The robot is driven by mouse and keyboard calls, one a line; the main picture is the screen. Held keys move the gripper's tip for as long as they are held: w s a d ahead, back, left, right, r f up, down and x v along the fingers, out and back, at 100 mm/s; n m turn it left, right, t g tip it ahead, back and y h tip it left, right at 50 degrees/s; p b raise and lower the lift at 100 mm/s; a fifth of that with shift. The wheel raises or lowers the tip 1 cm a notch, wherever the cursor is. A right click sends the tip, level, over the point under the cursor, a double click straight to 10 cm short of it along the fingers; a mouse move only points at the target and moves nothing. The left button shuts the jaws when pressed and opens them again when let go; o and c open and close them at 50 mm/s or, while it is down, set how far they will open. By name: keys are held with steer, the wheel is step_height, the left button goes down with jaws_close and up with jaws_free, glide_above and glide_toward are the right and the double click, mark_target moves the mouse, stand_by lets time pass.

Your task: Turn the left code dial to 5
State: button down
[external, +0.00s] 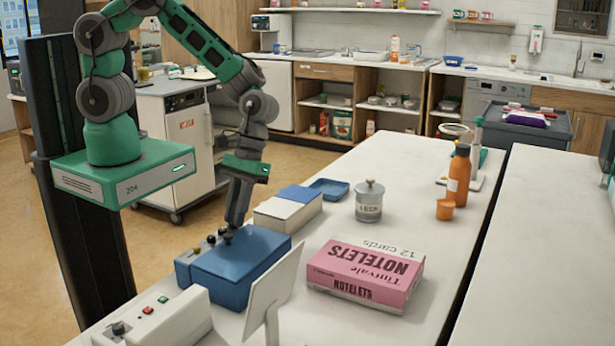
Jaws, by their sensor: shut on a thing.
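A blue box (240,268) stands on the near left part of the white table, with a small row of code dials or knobs along its side towards my base. A brass-coloured knob (196,250) and a dark knob (211,240) show at the near end of the row. My gripper (228,236) points straight down at the far end of the row and is shut on the dial there, the left one as seen from my base. The fingers mostly hide that dial. Its number is too small to read.
A grey-white control box (155,318) and a tilted white panel (272,287) stand nearby. A pink notelets box (365,274), a lidded jar (369,202), a blue-and-white box (287,209) and orange bottle (459,174) stand beyond.

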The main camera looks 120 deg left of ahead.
steer(key=c, duration=1.6)
jaws_free()
steer(key=n, duration=0.2)
steer(key=n+t, duration=0.2)
steer(key=n, duration=0.1)
steer(key=shift+s+n+b, duration=0.25)
steer(key=shift+n+b, duration=0.05)
steer(key=shift+b, duration=0.1)
steer(key=n, duration=0.2)
steer(key=n+t+y, duration=0.1)
steer(key=n, duration=0.1)
steer(key=n+t+y+b, duration=0.1)
steer(key=n, duration=0.1)
steer(key=shift+s+d+n, duration=0.25)
steer(key=shift+n, duration=0.05)
steer(key=v, duration=0.8)
steer(key=s+d+f+m+g+h+b, duration=0.2)
steer(key=s+d+f+m+g+b, duration=0.35)
steer(key=s+f+b, duration=0.65)
steer(key=w+f+m+t+y+b, duration=0.1)
steer(key=w+f+m+y+b, duration=0.1)
steer(key=f+m+b, duration=0.8)
steer(key=w+f+m+t+y+b, duration=0.2)
steer(key=f+m+b, duration=0.9)
steer(key=b, duration=0.7)
step_height(320, 180, down, 3)
steer(key=shift+w+a+f, duration=0.1)
steer(key=shift+w+a, duration=0.2)
steer(key=shift+a, duration=0.05)
